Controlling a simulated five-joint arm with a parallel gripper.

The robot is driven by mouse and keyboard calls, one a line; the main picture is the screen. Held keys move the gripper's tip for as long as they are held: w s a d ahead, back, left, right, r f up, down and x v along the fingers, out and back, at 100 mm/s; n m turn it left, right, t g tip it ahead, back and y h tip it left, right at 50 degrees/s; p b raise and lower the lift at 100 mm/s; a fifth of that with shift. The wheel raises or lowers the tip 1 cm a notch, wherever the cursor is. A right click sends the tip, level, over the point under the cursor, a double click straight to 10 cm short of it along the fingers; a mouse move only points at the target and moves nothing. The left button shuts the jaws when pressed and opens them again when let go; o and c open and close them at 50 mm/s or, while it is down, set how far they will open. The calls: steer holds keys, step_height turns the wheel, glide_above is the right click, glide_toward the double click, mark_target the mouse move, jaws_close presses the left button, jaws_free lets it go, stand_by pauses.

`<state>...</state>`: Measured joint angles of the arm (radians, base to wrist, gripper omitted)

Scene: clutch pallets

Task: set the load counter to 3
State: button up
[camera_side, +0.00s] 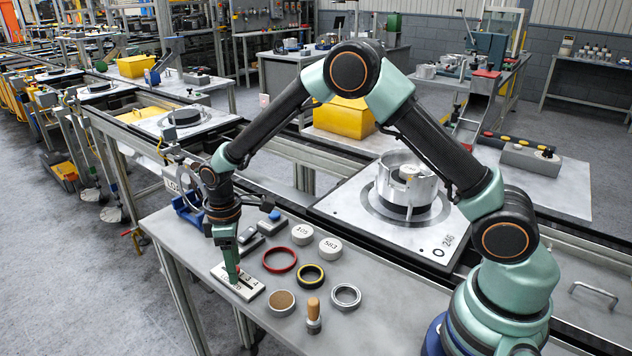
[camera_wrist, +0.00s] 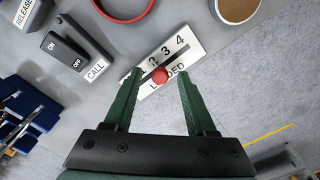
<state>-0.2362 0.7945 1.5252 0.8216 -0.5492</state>
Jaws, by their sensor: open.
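The load counter is a white plate (camera_side: 246,292) with a dark slot, lying on the grey bench top at the front left. In the wrist view the plate (camera_wrist: 197,52) shows the numbers 2, 3 and 4 along the slot and the word LOADED, partly covered. Its red knob (camera_wrist: 159,75) sits below the numbers; I cannot tell exactly which number it marks. My gripper (camera_wrist: 160,77) is open, with one green finger on each side of the knob and a gap visible on both sides. In the side view my gripper (camera_side: 233,275) reaches down over the plate.
Near the plate are a red ring (camera_side: 280,260), a tan disc (camera_side: 281,302), a yellow-black ring (camera_side: 311,275) and a wooden-handled stamp (camera_side: 313,315). The ON/OFF switch (camera_wrist: 75,50) and CALL label (camera_wrist: 96,69) lie left of it. A pallet (camera_side: 345,212) stands behind.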

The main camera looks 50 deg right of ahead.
jaws_close()
stand_by(1.4)
